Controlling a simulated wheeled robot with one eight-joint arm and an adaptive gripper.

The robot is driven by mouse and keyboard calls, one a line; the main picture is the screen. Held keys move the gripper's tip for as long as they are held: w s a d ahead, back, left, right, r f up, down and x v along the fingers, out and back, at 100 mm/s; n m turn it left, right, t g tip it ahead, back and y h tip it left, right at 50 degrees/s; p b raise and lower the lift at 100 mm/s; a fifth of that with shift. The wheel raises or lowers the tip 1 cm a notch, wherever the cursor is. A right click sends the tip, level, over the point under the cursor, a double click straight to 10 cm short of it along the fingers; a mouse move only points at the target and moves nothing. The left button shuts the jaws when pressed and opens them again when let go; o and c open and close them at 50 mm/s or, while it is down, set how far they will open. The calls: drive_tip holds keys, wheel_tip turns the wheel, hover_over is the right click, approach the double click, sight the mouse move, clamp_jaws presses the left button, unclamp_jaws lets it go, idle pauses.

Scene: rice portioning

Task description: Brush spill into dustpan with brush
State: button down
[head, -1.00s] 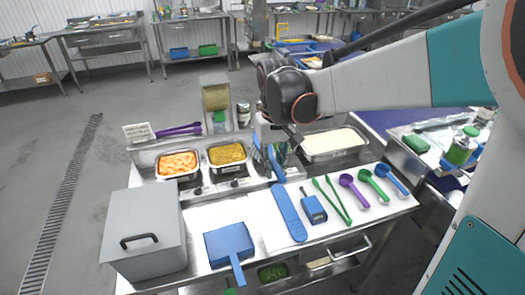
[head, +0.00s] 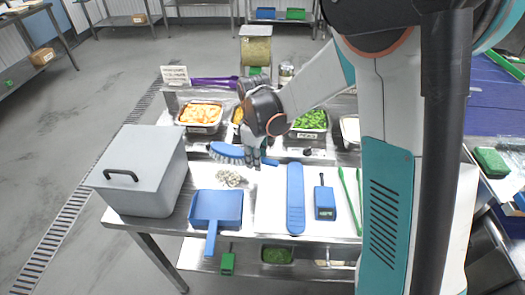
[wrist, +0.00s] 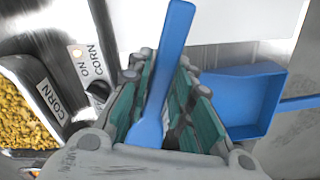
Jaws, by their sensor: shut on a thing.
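The blue brush (head: 227,152) with pale bristles is held level above the table's back part, its head to the left. My gripper (head: 254,154) is shut on its blue handle, which also shows between the fingers in the wrist view (wrist: 170,55). The spill (head: 229,179), a small pale heap of grains, lies on the table below the brush head, apart from it. The blue dustpan (head: 217,205) lies just in front of the spill, its handle toward the table's front edge. The dustpan also shows right of my fingers in the wrist view (wrist: 240,97).
A grey lidded box (head: 140,170) stands left of the dustpan. Filled food pans, including a carrot-coloured one (head: 201,114), line the back.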

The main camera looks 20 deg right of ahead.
sight(254, 193)
drive_tip(key=shift+f+n, duration=0.3)
drive_tip(key=shift+f, duration=0.1)
drive_tip(key=shift+f+b, duration=1.6)
drive_tip(key=shift+f, duration=0.65)
drive_tip(key=shift+s+a, duration=0.1)
drive_tip(key=shift+s, duration=0.05)
drive_tip(key=shift+s+a+p, duration=0.15)
drive_tip(key=shift+s+a, duration=0.2)
drive_tip(key=shift+s, duration=0.6)
drive_tip(key=shift+s+a+p, duration=0.1)
drive_tip(key=shift+s+a, duration=0.25)
drive_tip(key=shift+s, duration=0.65)
drive_tip(key=shift+s+a+p, duration=0.15)
drive_tip(key=shift+s+a, duration=0.2)
drive_tip(key=shift+s, duration=0.6)
drive_tip(key=shift+w+d+r+p, duration=0.1)
drive_tip(key=shift+w+r+p, duration=0.1)
drive_tip(key=shift+r+p, duration=0.8)
drive_tip(key=shift+w+d+r+p, duration=0.15)
drive_tip(key=shift+r+p, duration=0.45)
drive_tip(key=shift+r, duration=0.8)
drive_tip(key=shift+a, duration=0.1)
